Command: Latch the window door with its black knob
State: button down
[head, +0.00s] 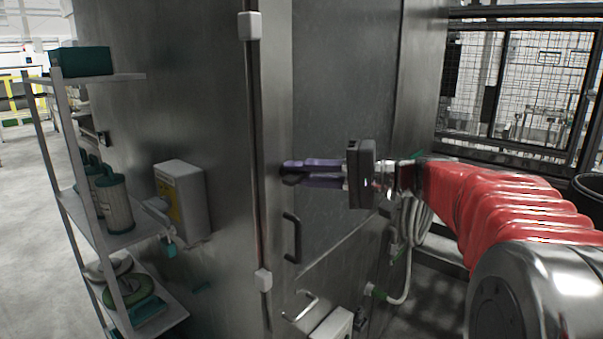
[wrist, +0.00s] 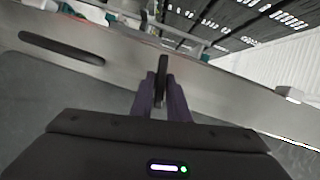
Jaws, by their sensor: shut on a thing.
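The window door (head: 340,85) is a tall grey metal panel on the front of the washer, and it looks close to flush with its frame. I cannot tell whether it is latched. The black knob (head: 291,180) sits near the door's left edge, mostly hidden by my fingers. In the wrist view the black knob (wrist: 162,66) shows as a thin dark bar. My gripper (head: 287,171) has purple fingers and reaches in from the right. In the wrist view my gripper (wrist: 160,82) is shut with its fingers on both sides of the knob.
A black pull handle (head: 292,238) is just below the knob; white blocks (head: 250,25) sit along the door's left edge. A switch box (head: 182,198) and a shelf rack (head: 100,220) stand left. A mesh fence (head: 520,85) is behind right.

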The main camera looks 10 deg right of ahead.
jog(key=shift+w+d+f+m+y, duration=0.15)
jog(key=shift+m+y, duration=0.15)
jog(key=shift+m, duration=0.8)
jog(key=c, duration=1.9)
grip_release()
jog(key=shift+c, duration=0.2)
jog(key=shift+o, duration=0.5)
jog(key=v, duration=1.3)
jog(key=shift+s+d+f, duration=0.25)
jog(key=shift+s+d, duration=0.05)
jog(key=shift+s, duration=0.05)
